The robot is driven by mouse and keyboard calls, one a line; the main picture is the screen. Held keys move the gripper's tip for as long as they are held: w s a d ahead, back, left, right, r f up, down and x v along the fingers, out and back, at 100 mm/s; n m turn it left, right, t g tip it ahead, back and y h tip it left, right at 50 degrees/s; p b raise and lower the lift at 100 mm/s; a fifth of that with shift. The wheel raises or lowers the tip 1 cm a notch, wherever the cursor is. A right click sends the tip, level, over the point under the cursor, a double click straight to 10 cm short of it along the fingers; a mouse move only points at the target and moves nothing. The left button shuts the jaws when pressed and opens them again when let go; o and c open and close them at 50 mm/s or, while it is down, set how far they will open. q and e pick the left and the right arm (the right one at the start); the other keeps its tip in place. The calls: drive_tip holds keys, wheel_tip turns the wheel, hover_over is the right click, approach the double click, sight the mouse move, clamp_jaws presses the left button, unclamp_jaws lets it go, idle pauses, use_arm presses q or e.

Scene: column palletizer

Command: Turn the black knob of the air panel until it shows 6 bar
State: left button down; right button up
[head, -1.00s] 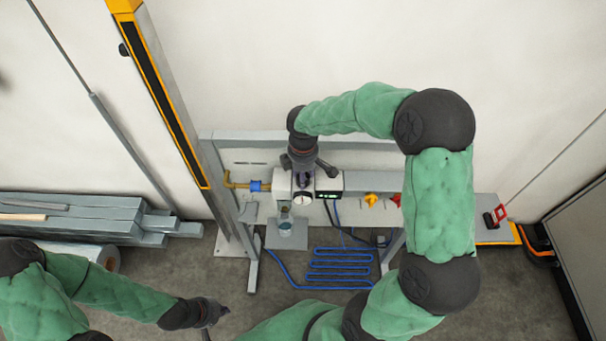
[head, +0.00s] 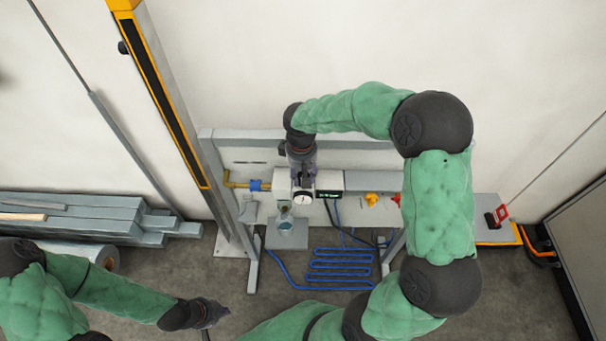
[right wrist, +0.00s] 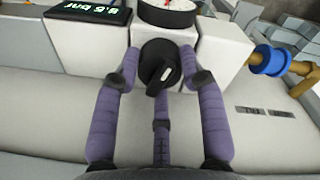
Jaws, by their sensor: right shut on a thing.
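In the head view my right gripper (head: 301,178) covers the knob. The round white gauge (head: 302,199) sits by it and is partly cut off in the wrist view. The display (right wrist: 88,11) shows green digits upside down, ending in "bar"; I cannot read the number surely. My left gripper (head: 214,313) hangs low, away from the panel; its jaws are unclear.
A blue fitting (right wrist: 272,60) on a yellow pipe is beside the block. A yellow valve (head: 371,200) and a red one sit to the right. A clear bowl (head: 285,222) hangs below. Blue tubing lies under the panel; grey profiles are stacked left.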

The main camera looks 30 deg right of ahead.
drive_tip(key=shift+s+f+m, duration=0.1)
drive_tip(key=shift+m, duration=0.5)
drive_tip(key=o, duration=1.1)
drive_tip(key=shift+o, duration=0.2)
